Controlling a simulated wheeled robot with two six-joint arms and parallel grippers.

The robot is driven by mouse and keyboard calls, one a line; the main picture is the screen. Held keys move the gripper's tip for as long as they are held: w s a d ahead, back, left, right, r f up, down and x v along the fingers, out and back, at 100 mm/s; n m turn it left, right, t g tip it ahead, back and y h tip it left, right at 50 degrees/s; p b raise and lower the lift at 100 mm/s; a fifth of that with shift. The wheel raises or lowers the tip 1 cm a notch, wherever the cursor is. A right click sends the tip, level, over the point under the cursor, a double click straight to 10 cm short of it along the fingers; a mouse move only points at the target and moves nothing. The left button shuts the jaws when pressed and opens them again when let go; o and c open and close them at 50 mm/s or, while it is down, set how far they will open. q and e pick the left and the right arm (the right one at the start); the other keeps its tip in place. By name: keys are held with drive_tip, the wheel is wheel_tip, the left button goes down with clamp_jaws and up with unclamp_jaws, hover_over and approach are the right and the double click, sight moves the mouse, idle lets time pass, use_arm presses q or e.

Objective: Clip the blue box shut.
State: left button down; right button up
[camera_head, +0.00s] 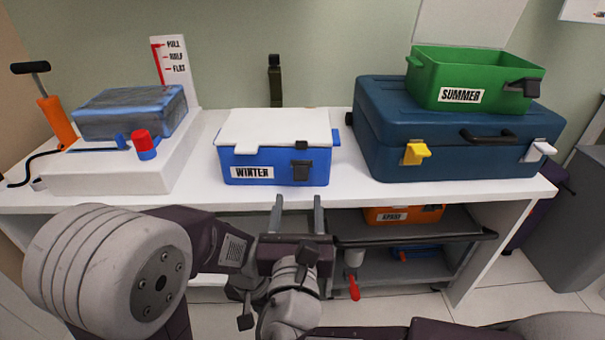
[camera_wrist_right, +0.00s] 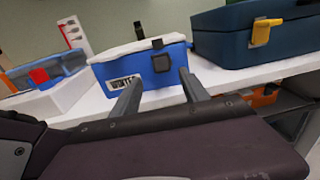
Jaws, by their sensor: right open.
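The blue box (camera_head: 270,175), labelled WINTER, stands on the white bench with its white lid (camera_head: 275,127) lying over the top. A dark clip (camera_head: 302,170) sits on its front at the right, below a small black catch (camera_head: 302,146) at the lid's edge. Whether the clip is engaged is unclear, but it looks apart from the catch. My right gripper (camera_head: 298,202) is open and empty, in front of and below the box, fingers pointing at it. In the right wrist view the blue box (camera_wrist_right: 140,70) lies beyond the open fingers (camera_wrist_right: 160,78). My left gripper is not in view.
A large dark-blue case (camera_head: 385,140) with a green SUMMER box (camera_head: 430,70) on it stands to the right. A vacuum bag (camera_head: 130,112) on a white block and an orange pump (camera_head: 55,120) are left. The white bench's front edge (camera_head: 345,192) lies near my gripper.

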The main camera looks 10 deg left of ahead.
sight(301, 173)
drive_tip(key=b+x, duration=0.1)
drive_tip(key=x, duration=0.3)
drive_tip(key=b+x, duration=0.2)
drive_tip(key=x, duration=0.2)
drive_tip(key=shift+w+d+f, duration=0.1)
drive_tip(key=shift+w+d, duration=0.05)
drive_tip(key=shift+w, duration=0.55)
